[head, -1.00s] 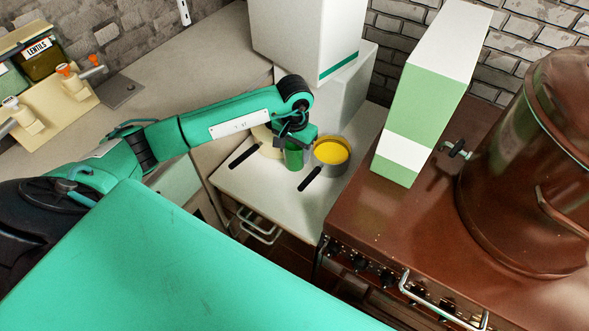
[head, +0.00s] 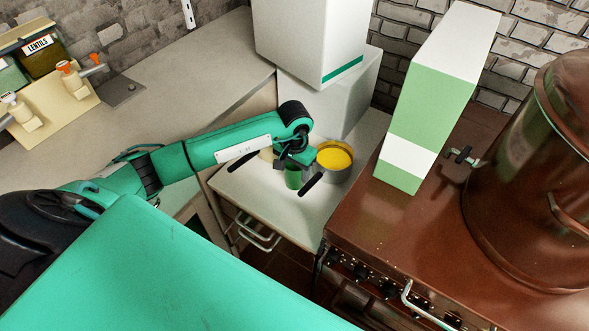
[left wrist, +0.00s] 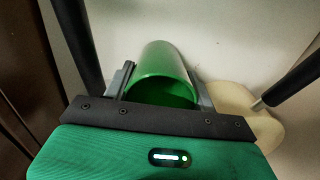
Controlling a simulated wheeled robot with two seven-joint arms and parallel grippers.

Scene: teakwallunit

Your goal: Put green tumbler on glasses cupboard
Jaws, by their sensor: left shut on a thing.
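The green tumbler (head: 292,180) is in my left gripper (head: 293,163), over the white worktop beside the stove. In the left wrist view the tumbler (left wrist: 163,72) lies between the two fingers (left wrist: 162,92), its open rim toward the camera. The gripper is shut on it. I cannot tell whether the tumbler touches the worktop. My right gripper is not in view. I cannot tell which piece of furniture is the glasses cupboard.
A grey pan with yellow contents (head: 335,156) stands just right of the tumbler. A cream round item (left wrist: 243,108) lies close by. White boxes (head: 330,95) stand behind. A green-and-white carton (head: 425,110) and big brown pot (head: 530,180) stand on the brown stove (head: 390,225).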

